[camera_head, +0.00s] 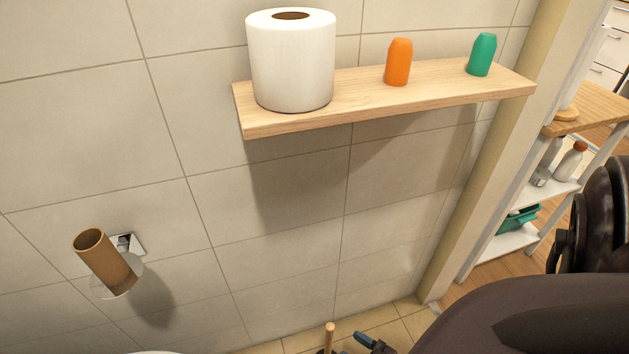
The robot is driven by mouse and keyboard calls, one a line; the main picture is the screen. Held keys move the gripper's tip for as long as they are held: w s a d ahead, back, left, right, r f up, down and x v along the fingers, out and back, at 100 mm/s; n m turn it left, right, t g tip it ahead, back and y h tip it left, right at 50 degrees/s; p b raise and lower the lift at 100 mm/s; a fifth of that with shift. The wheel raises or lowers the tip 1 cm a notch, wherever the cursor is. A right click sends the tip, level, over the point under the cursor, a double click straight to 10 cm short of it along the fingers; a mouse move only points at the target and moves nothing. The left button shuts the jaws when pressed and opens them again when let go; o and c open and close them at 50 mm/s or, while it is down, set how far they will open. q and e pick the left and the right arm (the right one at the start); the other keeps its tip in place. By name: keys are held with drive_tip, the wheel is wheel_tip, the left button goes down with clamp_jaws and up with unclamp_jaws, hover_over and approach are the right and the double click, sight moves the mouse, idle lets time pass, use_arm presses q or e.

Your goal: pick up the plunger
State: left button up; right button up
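A light wooden stick, which looks like the plunger's handle (330,336), stands upright at the bottom edge of the head view. Its lower part and any cup are cut off by the frame. Just right of it is a small dark, bluish part that looks like the tip of my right gripper (370,342). It is apart from the visible stick, and most of it is out of frame, so its opening does not show. My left gripper is not in view.
A wooden wall shelf (440,93) holds a toilet roll (292,65), an orange bottle (398,62) and a green bottle (482,55). An empty cardboard tube (104,260) sits on a wall holder at left. A doorway post (490,170) and a shelf unit (520,239) stand at right.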

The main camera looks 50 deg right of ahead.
sight(332, 335)
drive_tip(key=w+f+b, duration=0.1)
drive_tip(key=w, duration=0.1)
drive_tip(key=w+f, duration=0.2)
drive_tip(key=shift+w+b, duration=0.2)
drive_tip(key=shift+b, duration=0.2)
drive_tip(key=shift+w+f+b, duration=0.2)
drive_tip(key=shift+w+b, duration=0.3)
drive_tip(key=shift+w, duration=2.15)
clamp_jaws()
